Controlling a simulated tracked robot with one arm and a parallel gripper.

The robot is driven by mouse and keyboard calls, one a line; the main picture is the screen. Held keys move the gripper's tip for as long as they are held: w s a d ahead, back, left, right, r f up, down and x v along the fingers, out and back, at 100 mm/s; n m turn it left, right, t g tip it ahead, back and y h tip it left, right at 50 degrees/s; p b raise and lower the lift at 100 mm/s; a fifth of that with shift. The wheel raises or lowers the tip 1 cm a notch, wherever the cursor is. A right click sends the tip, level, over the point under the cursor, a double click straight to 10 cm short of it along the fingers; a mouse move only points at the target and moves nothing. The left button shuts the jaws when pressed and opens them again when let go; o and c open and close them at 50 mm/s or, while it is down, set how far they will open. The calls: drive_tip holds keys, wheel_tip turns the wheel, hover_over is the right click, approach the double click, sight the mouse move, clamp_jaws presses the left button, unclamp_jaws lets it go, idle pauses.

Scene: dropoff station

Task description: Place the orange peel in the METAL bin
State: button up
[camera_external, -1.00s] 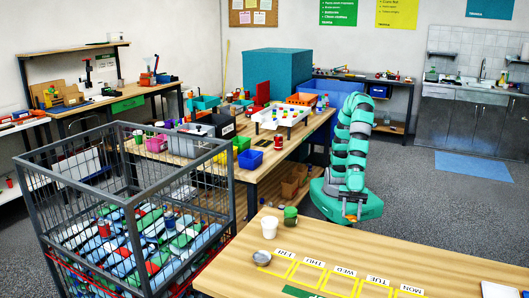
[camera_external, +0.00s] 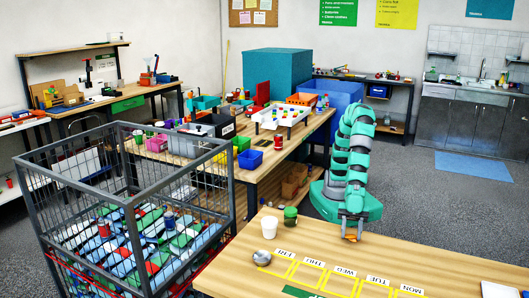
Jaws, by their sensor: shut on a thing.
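My gripper (camera_external: 352,236) is at the back edge of the wooden table in front, right of the white cup, and points down. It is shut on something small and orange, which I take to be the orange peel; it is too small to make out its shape. A large grey metal cage (camera_external: 42,214) stands at the left and holds many coloured items.
On the front table stand a white cup (camera_external: 270,227), a green-lidded jar (camera_external: 290,216) and a round silver dish (camera_external: 265,257), beside day-labelled yellow squares. Grey floor lies open at right.

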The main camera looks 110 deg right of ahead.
drive_tip(key=shift+f, duration=0.6)
drive_tip(key=shift+f, duration=0.2)
drive_tip(key=o, duration=0.9)
drive_tip(key=shift+o, duration=0.2)
drive_tip(key=p+v, duration=0.1)
drive_tip(key=v, duration=0.3)
drive_tip(key=p+v, duration=0.1)
drive_tip(key=v, duration=0.3)
drive_tip(key=shift+s+d+f, duration=0.1)
drive_tip(key=shift+s+f, duration=0.05)
drive_tip(key=shift+s, duration=0.2)
drive_tip(key=shift+b+v, duration=1.4)
drive_tip(key=shift+v, duration=1.3)
drive_tip(key=shift+s+f, duration=0.1)
drive_tip(key=shift+f, duration=0.05)
